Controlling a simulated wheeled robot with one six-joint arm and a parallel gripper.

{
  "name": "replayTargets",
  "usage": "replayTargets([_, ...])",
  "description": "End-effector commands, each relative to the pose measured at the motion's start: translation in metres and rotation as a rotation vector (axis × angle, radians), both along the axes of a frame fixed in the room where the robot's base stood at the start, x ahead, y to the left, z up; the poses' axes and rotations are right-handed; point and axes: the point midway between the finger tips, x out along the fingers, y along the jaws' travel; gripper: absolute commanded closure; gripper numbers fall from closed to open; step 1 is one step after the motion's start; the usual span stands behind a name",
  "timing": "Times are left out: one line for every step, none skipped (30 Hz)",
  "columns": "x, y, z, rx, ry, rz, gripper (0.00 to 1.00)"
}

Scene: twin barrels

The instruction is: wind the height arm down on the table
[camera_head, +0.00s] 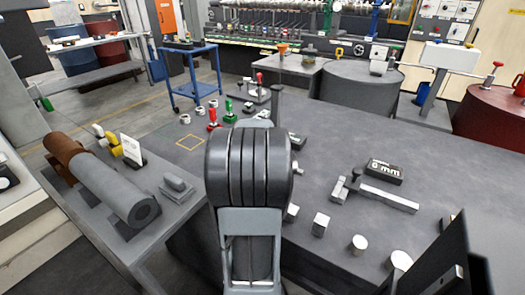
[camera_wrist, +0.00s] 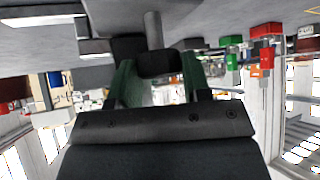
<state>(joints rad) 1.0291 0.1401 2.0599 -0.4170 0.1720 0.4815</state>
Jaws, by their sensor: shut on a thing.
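In the wrist view, which is upside down, my gripper (camera_wrist: 157,82) has its two green-padded fingers closed around a black end piece (camera_wrist: 158,63). A grey round post (camera_wrist: 153,30) runs from that piece toward the grey table surface. I take this to be the height arm; its full shape is hidden. In the head view, my own dark arm covers the gripper and most of the grip. A dark upright piece (camera_head: 276,103) shows just beyond my arm above the table (camera_head: 330,135); I cannot tell whether it is part of the held thing.
Red (camera_head: 212,118) and green (camera_head: 229,111) handled pieces stand left of my arm. A red-knobbed fixture (camera_head: 259,80) stands behind. A "6 mm" block (camera_head: 384,172), a T-shaped metal piece (camera_head: 385,197) and small cylinders lie right. The table's right middle is mostly clear.

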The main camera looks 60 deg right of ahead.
Motion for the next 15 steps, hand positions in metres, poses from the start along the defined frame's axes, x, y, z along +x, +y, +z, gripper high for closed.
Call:
replayTargets([-0.0001,0.0000,-0.0002,-0.001,0.001,0.001,0.80])
replayTargets([-0.0001,0.0000,-0.0002,-0.001,0.001,0.001,0.80])
replayTargets([-0.0001,0.0000,-0.0003,-0.001,0.001,0.001,0.80])
replayTargets([-0.0001,0.0000,-0.0003,-0.001,0.001,0.001,0.80])
replayTargets([-0.0001,0.0000,-0.0003,-0.001,0.002,0.001,0.55])
replayTargets([-0.0001,0.0000,-0.0004,0.000,0.002,0.001,0.51])
replayTargets([-0.0001,0.0000,-0.0004,0.000,0.002,0.001,0.48])
replayTargets([-0.0001,0.0000,-0.0004,0.000,0.002,0.000,0.45])
replayTargets([-0.0001,0.0000,-0.0004,0.000,0.002,0.000,0.42])
replayTargets([-0.0001,0.0000,-0.0004,0.000,0.002,0.000,0.39])
replayTargets([-0.0001,0.0000,-0.0004,0.000,0.002,0.000,0.36])
replayTargets([0.0000,0.0001,-0.0004,0.001,0.001,0.001,0.32])
replayTargets([0.0000,0.0000,-0.0003,0.000,0.002,0.000,0.30])
replayTargets([0.0000,0.0000,-0.0003,0.001,0.001,0.001,0.30])
replayTargets([0.0001,0.0000,-0.0003,0.001,0.001,0.001,0.30])
